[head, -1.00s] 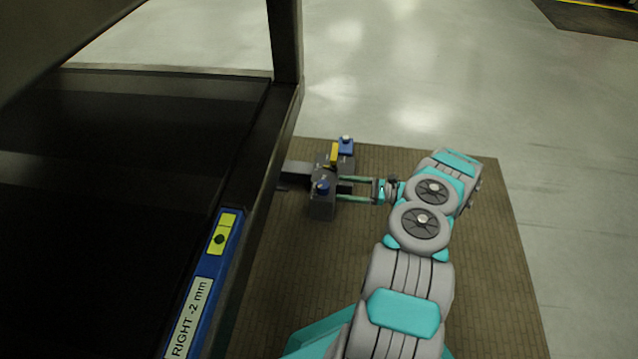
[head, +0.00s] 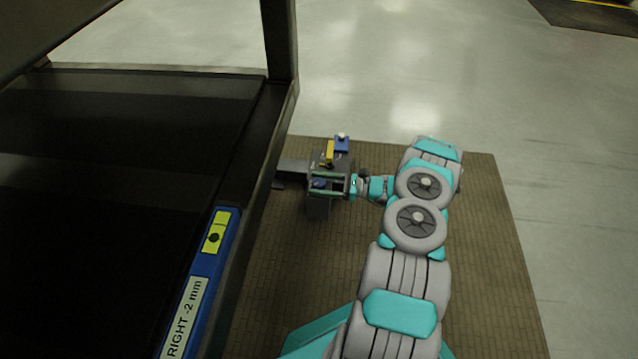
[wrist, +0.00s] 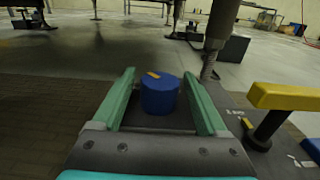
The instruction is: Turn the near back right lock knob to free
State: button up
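The near lock knob is a blue round knob with an orange mark on its top. In the wrist view the knob (wrist: 159,94) stands between the two green fingers of my gripper (wrist: 160,92), with visible gaps on both sides. In the head view the knob (head: 319,183) sits on a dark block (head: 318,207) beside the frame's corner, partly covered by the fingers. My gripper (head: 328,183) is open around it, its fingers reaching in from the right.
A yellow lever (head: 329,153) stands just behind the knob; it also shows at the right in the wrist view (wrist: 288,97). A second blue part (head: 342,143) with a pale top is farther back. The large dark frame (head: 235,170) lies to the left. Open floor is on the right.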

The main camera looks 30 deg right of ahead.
grip_shut()
dwell(0.4)
jog(key=shift+m+t+h, duration=0.4)
jog(key=shift+t, duration=0.1)
jog(key=shift+a+m+t+h+b, duration=0.15)
jog(key=shift+m+t+h+b, duration=0.3)
jog(key=shift+m+t+h, duration=0.45)
jog(key=m+t+h, duration=0.2)
jog(key=h, duration=0.1)
jog(key=m+t+h+b, duration=0.1)
jog(key=m+t+h, duration=0.1)
jog(key=h, duration=0.1)
jog(key=shift+r+m, duration=0.1)
jog(key=shift+m, duration=0.2)
jog(key=m+h, duration=0.2)
jog(key=h, duration=0.2)
jog(key=m+t+h, duration=0.1)
jog(key=m+h, duration=0.2)
jog(key=h, duration=0.1)
jog(key=shift+a+p, duration=0.1)
jog(key=shift+p, duration=0.25)
jog(key=m+h, duration=0.2)
jog(key=h, duration=0.2)
jog(key=shift+m+g+b, duration=0.4)
jog(key=shift+m+g+h, duration=0.3)
jog(key=shift+m+h, duration=0.3)
jog(key=shift+h, duration=0.4)
jog(key=shift+d+h+b, duration=0.2)
jog(key=shift+h+b, duration=0.1)
